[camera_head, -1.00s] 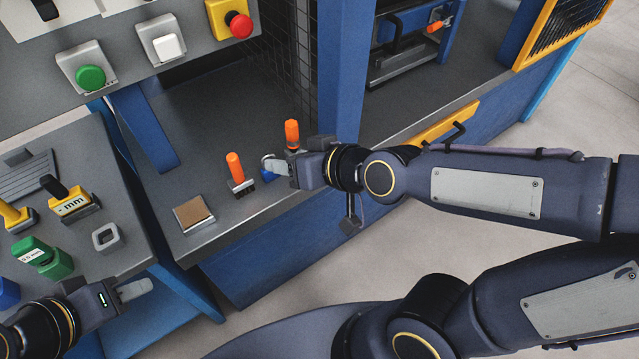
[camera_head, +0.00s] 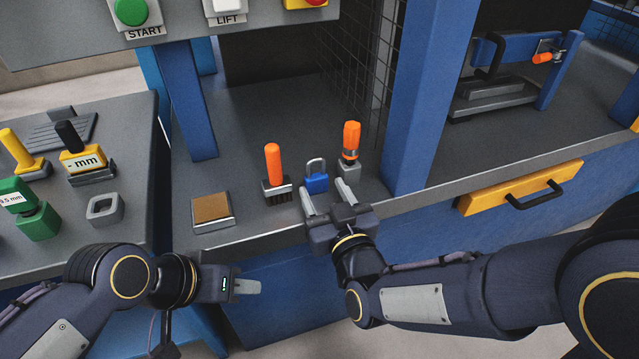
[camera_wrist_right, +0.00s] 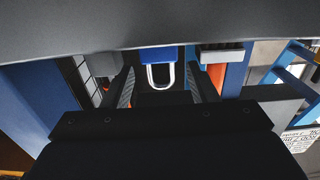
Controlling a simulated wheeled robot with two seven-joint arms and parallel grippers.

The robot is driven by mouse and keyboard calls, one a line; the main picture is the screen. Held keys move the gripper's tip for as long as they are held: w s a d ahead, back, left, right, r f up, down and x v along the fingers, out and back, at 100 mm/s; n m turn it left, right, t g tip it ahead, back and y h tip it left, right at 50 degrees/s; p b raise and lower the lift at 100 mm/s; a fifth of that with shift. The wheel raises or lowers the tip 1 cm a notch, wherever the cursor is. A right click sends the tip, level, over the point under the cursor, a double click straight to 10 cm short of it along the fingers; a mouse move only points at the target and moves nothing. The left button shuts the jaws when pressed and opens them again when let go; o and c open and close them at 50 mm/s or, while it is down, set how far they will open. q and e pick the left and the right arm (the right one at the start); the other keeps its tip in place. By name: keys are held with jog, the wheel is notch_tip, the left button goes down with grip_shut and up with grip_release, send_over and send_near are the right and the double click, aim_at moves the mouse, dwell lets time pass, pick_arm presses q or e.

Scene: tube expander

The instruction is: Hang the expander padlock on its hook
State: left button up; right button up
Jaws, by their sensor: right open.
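The blue padlock (camera_head: 316,182) stands upright on the grey bench top, its grey shackle upward. My right gripper (camera_head: 327,194) is open and empty at the front of the padlock, with its fingers pointing toward it. In the right wrist view the padlock (camera_wrist_right: 158,58) shows upside down, beyond and between the two spread fingers (camera_wrist_right: 160,86). I cannot tell whether a finger touches it. My left gripper (camera_head: 246,287) is in front of the bench edge, seen side-on, and its finger gap is hidden. I cannot make out a hook for the padlock.
An orange-handled brush (camera_head: 274,168) stands just left of the padlock, and another orange-handled tool (camera_head: 350,146) just right of it. A brown-topped block (camera_head: 211,210) lies further left. A blue post (camera_head: 430,95) rises at right. The bench behind the padlock is clear.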

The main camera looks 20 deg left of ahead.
aim_at(318, 180)
jog(key=x, duration=0.3)
jog(key=shift+w+f, duration=0.1)
jog(key=shift+w, duration=0.05)
jog(key=shift+c, duration=0.3)
jog(key=c, duration=0.8)
